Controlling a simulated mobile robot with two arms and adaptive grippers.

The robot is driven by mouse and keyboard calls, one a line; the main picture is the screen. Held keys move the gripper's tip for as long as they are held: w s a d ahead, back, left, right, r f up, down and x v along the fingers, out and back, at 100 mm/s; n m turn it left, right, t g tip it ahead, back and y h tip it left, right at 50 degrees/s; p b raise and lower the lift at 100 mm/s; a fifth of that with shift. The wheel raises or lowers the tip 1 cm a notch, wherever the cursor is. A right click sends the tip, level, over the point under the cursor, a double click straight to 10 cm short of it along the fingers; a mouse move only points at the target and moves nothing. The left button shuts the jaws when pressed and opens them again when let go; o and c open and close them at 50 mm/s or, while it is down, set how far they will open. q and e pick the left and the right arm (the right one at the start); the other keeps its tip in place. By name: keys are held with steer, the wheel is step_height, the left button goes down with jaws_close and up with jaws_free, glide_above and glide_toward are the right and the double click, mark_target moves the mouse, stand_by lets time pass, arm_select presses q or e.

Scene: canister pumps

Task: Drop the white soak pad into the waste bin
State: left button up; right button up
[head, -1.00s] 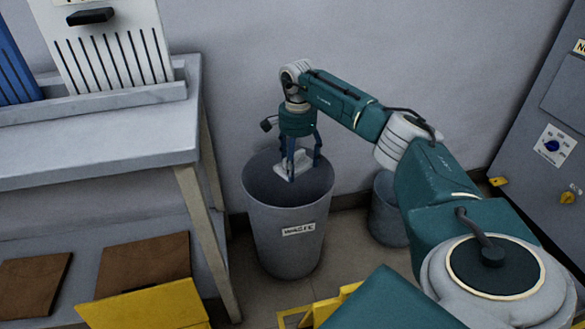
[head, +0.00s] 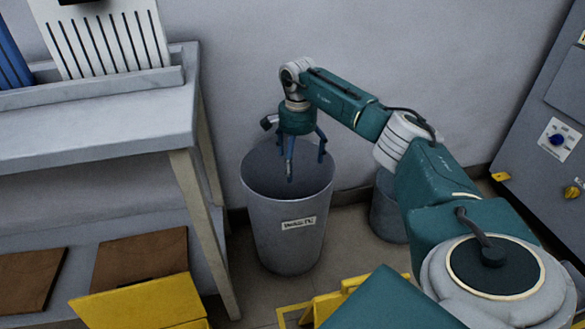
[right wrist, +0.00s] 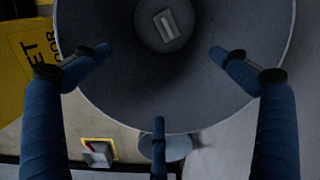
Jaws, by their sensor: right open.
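The grey waste bin (head: 287,238), with a label on its front, stands on the floor between the bench and my right arm. My right gripper (head: 305,165) is open and empty, its blue fingers hanging over the bin's mouth. The white soak pad (right wrist: 167,24) lies at the bottom inside the bin in the right wrist view, apart from the fingers. In the head view the pad is hidden by the bin's wall. My left gripper is not in view.
A grey bench (head: 100,135) with a slotted white panel (head: 105,38) stands at left. Brown boards (head: 140,258) and a yellow panel (head: 140,303) are below. A smaller grey bin (head: 386,212) stands behind my arm. A grey cabinet (head: 535,160) is at right.

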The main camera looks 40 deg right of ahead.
step_height(320, 180, up, 12)
stand_by(0.6)
